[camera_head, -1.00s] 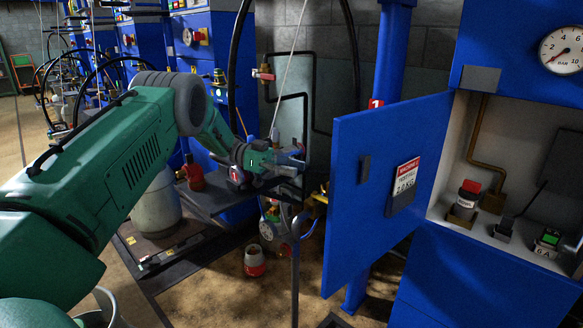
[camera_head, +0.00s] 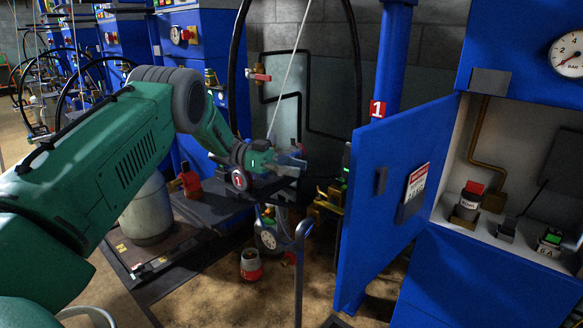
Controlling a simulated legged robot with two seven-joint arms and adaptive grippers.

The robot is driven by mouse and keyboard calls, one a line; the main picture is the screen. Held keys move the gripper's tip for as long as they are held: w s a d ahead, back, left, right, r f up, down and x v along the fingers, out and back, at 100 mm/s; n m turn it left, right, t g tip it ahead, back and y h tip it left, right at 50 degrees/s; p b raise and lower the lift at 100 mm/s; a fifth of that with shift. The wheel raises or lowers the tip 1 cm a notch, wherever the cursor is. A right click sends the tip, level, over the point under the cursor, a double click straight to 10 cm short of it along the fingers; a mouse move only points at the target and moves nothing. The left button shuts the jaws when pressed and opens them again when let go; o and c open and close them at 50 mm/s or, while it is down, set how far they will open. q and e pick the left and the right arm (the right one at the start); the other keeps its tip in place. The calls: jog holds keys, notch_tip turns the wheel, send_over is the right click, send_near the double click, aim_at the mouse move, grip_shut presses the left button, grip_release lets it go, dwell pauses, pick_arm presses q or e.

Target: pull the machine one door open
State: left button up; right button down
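The blue machine door (camera_head: 383,225) stands swung out from its cabinet, so the cabinet's inside shows. It carries a small dark handle (camera_head: 381,181) and a red and white sign (camera_head: 416,184) whose small print is hard to read. My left gripper (camera_head: 298,161) is to the left of the door, with a gap between them. It points right, over a dark bench. Its fingers are small and blend with the things behind, so their opening is unclear. My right gripper is not in view.
The cabinet's shelf holds a red-topped button (camera_head: 469,200) and a green-lit switch (camera_head: 550,240). A blue post with a red number 1 marker (camera_head: 377,109) stands behind the door.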

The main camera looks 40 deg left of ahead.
pick_arm(q)
jog(key=shift+w+a, duration=0.1)
jog(key=shift+a, duration=0.1)
jog(key=shift+a, duration=0.1)
dwell(0.6)
jog(key=shift+p, duration=0.4)
